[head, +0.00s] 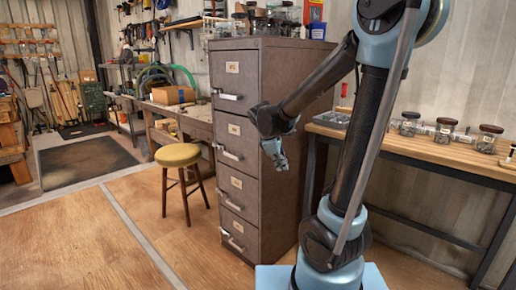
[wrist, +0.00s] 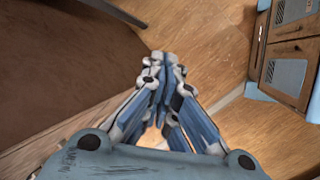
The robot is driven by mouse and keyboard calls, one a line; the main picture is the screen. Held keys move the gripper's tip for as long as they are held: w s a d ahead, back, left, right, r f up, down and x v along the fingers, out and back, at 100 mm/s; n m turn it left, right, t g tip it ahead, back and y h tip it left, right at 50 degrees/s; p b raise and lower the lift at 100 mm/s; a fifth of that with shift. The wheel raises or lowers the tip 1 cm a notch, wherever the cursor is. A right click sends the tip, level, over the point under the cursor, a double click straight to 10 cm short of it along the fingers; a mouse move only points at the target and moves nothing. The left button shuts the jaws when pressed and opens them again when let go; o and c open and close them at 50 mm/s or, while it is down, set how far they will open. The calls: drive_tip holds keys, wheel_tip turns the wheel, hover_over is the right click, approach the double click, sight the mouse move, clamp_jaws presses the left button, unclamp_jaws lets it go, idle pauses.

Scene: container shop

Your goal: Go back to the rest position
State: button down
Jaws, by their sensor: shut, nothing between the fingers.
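My gripper (head: 277,158) hangs at the end of my arm in the head view, pointing down in front of the right part of the filing cabinet (head: 228,140). In the wrist view my gripper's fingers (wrist: 160,62) come together at the tips, shut and empty. The wrist view shows wooden floor (wrist: 215,40) beyond the fingertips. The cabinet is a tall brown-grey metal one with several drawers, all looking shut. I cannot tell the exact gap between my gripper and the cabinet.
A wooden stool with a yellow seat (head: 178,155) stands left of the cabinet. A workbench (head: 190,118) with a cardboard box (head: 173,95) is behind it. A wooden table (head: 440,152) with several jars runs along the right wall. The floor at front left (head: 90,240) is clear.

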drive_tip(key=s+d+f+m+y, duration=0.1)
drive_tip(key=s+d+f+m, duration=0.1)
drive_tip(key=s+m, duration=0.3)
drive_tip(key=s+d+f+m+y, duration=0.1)
drive_tip(key=s+d+m, duration=0.3)
drive_tip(key=s, duration=0.6)
drive_tip(key=s+d+f+m+y, duration=0.2)
drive_tip(key=s+d+f+m, duration=0.1)
drive_tip(key=s+m, duration=0.3)
drive_tip(key=shift+s+d+g, duration=0.3)
drive_tip(key=shift+s+g, duration=0.1)
drive_tip(key=shift+s, duration=0.65)
drive_tip(key=shift+w+f, duration=0.25)
drive_tip(key=shift+w, duration=0.15)
